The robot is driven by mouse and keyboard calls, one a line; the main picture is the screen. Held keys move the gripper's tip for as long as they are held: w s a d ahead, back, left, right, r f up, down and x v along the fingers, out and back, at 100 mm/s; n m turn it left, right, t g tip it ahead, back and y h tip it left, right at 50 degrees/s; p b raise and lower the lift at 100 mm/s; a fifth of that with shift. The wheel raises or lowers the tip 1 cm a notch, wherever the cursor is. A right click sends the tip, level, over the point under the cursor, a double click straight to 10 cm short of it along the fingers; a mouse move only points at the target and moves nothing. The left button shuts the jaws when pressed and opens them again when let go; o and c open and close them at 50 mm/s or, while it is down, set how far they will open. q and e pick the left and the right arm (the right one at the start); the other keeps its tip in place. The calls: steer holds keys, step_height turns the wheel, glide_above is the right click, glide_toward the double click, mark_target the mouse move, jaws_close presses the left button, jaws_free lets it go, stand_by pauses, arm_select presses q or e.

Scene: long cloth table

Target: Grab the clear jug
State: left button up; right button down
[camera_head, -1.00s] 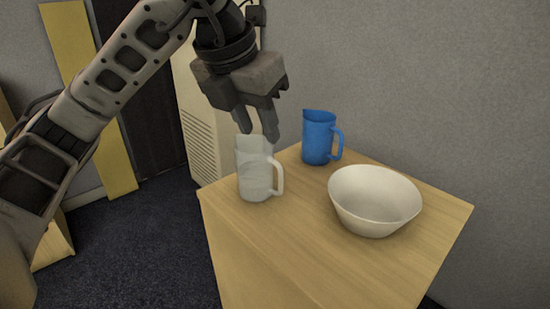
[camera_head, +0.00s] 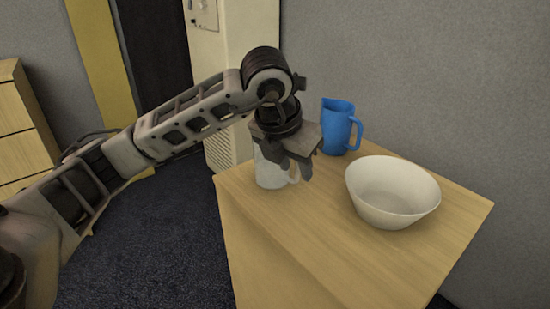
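The clear jug (camera_head: 268,174) stands upright near the left back edge of the wooden table. Its top and much of its right side are hidden behind my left gripper (camera_head: 296,170). My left gripper points down in front of the jug, with its fingertips apart at the handle side. Part of the handle shows between the fingers; I cannot tell whether they touch it. My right gripper is not in view.
A blue jug (camera_head: 338,127) stands behind and to the right of the gripper, close to it. A white bowl (camera_head: 393,192) sits to the right on the wooden table (camera_head: 300,240). The table's front part is clear. A grey wall is behind.

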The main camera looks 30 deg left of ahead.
arm_select(q)
steer(key=shift+x, duration=0.85)
jaws_close()
steer(key=shift+r, duration=0.1)
steer(key=shift+r, duration=0.15)
